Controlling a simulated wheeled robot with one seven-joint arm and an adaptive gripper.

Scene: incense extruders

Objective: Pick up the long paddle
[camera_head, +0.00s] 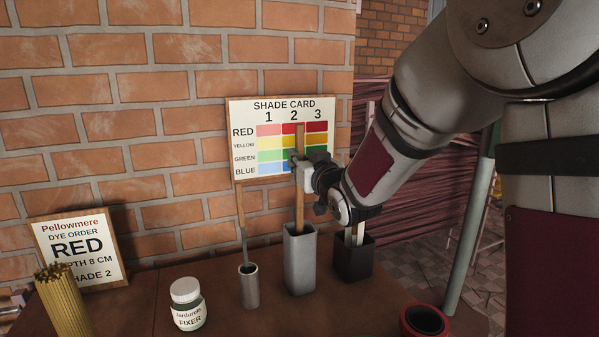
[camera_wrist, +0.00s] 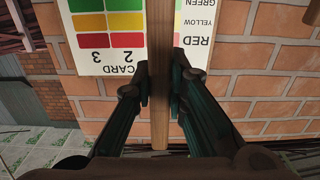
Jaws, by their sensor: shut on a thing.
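The long paddle (camera_head: 299,208) is a straight wooden stick. It stands upright in a tall grey square holder (camera_head: 300,262), and its lower end is hidden inside. My gripper (camera_head: 302,167) is shut around the upper part of the stick, and the stick's top rises above the jaws. In the wrist view the wooden shaft (camera_wrist: 160,125) runs between the two fingers of my gripper (camera_wrist: 160,88), with a finger pad on each side.
Left of the grey holder, a wooden-handled tool (camera_head: 240,205) stands in a small metal cylinder (camera_head: 249,287). A black holder (camera_head: 354,262) with a pale stick is close on the right. A fixer jar (camera_head: 187,305), a red-rimmed bowl (camera_head: 424,319) and a shade card (camera_head: 243,107) are nearby.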

